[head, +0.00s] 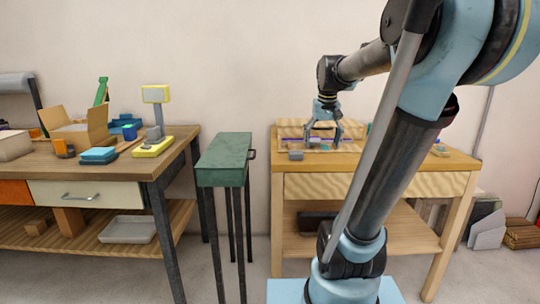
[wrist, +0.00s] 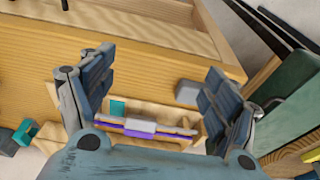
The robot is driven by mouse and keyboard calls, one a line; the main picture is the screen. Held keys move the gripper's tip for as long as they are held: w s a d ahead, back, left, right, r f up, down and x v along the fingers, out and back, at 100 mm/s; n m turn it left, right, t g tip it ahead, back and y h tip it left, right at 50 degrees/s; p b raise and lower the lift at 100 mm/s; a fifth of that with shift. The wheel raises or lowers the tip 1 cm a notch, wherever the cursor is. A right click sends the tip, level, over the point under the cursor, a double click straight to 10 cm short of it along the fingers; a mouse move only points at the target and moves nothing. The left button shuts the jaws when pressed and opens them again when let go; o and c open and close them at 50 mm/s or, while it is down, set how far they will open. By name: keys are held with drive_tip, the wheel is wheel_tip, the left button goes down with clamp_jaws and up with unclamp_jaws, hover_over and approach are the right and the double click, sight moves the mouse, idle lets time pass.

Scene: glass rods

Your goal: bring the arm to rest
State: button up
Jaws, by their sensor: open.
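My gripper (head: 322,146) hangs from my arm over the light wooden table at the right in the head view. Its two fingers are spread apart, and in the wrist view my gripper (wrist: 160,62) holds nothing between them. Beyond the palm, the wrist view shows a wooden holder (wrist: 185,113) with a purple rod-like strip (wrist: 152,135) and a pale grey block (wrist: 142,124) at its middle. The palm hides part of this holder. I cannot tell from the head view how far the fingertips are above the holder.
The wooden table (head: 400,187) has a small grey block (head: 296,155) near its front edge. A narrow green stand (head: 222,160) is left of it. A workbench (head: 105,170) farther left carries an open cardboard box (head: 75,128) and a yellow-based scale (head: 153,147).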

drive_tip(key=s+f, duration=2)
drive_tip(key=s, duration=0.1)
drive_tip(key=shift+w+f, duration=0.2)
drive_tip(key=shift+w, duration=0.2)
drive_tip(key=shift+c, duration=0.6)
